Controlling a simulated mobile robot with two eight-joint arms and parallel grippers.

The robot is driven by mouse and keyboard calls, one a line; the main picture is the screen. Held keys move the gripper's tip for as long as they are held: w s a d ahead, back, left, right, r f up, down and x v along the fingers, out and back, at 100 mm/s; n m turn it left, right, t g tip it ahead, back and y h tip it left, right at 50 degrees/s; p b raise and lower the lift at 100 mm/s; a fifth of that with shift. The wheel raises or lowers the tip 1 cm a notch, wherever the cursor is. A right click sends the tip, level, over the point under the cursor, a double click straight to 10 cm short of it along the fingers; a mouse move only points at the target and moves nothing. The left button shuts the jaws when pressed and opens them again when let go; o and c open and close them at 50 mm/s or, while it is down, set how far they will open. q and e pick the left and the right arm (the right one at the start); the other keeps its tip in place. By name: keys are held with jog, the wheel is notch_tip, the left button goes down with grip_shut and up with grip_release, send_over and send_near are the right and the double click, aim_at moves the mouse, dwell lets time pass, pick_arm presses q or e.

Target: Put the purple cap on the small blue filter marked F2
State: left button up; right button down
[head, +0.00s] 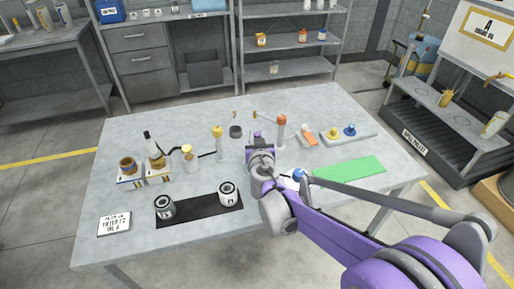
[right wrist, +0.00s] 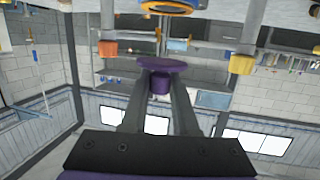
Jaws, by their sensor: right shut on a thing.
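My right gripper (head: 257,140) is above the middle of the table, shut on the purple cap. In the right wrist view the purple cap (right wrist: 160,75) sits between the two fingertips of the right gripper (right wrist: 162,88), its wide flat disc beyond them. In the head view only a little purple shows at the gripper's tip. A small white and blue item (head: 299,174) stands beside the green mat, partly hidden behind my right arm. It may be the small blue filter, but no F2 mark can be read. My left gripper is not in view.
Two black-and-white filters (head: 229,194) stand on a black mat (head: 197,208). A yellow-topped post (head: 218,140) and an orange-topped post (head: 281,130) rise near the gripper. The green mat (head: 350,170) looks bare. Bottles and boxes stand at the left; a tray (head: 365,135) lies at the right.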

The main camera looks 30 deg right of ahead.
jog(key=shift+w+f+b, duration=0.1)
jog(key=shift+f+b, duration=0.35)
jog(key=shift+f, duration=1.8)
jog(key=shift+f, duration=0.2)
jog(key=c, duration=0.7)
grip_release()
jog(key=shift+r, duration=0.15)
